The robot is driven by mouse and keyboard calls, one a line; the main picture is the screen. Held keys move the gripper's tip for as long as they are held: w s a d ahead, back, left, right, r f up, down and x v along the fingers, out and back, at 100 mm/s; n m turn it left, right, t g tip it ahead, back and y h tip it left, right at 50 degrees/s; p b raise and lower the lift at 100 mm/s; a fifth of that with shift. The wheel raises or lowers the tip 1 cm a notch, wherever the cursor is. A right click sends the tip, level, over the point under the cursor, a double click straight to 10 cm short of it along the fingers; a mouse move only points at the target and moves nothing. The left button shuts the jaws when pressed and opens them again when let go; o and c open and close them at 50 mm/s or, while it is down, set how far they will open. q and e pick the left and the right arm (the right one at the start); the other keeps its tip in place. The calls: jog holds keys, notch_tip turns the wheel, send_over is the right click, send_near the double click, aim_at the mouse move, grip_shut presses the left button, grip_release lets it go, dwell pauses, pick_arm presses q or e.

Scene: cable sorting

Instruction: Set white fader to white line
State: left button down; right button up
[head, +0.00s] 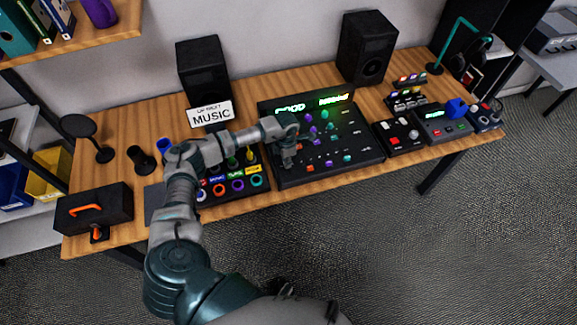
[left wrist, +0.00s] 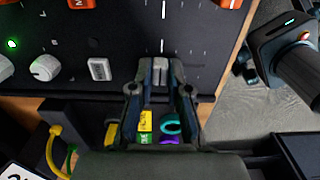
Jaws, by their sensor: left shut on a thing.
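The black mixing console (head: 350,152) stands on the wooden table. My left gripper (head: 289,158) is over its left front part. In the left wrist view my left gripper (left wrist: 160,72) has its fingertips close together on a small pale cap, which looks like the white fader; the fingers hide most of it. A slot with a white line (left wrist: 163,10) runs away from the fingertips toward the top of that view. A white rectangular cap (left wrist: 99,69) and a white knob (left wrist: 45,67) sit to the left of the fingers. My right gripper does not show.
A board with coloured rings (head: 205,196) lies left of the console. A "MUSIC" sign (head: 211,114) and two black speakers (head: 367,48) stand behind. Small control boxes (head: 399,135) stand to the right. A black toolbox (head: 93,208) sits at the left table end.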

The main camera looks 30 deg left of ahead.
pick_arm(q)
jog(key=c, duration=1.1)
grip_release()
jog(key=shift+d, duration=0.1)
jog(key=shift+r, duration=0.1)
notch_tip(320, 180, up, 12)
jog(key=shift+w+f, duration=0.1)
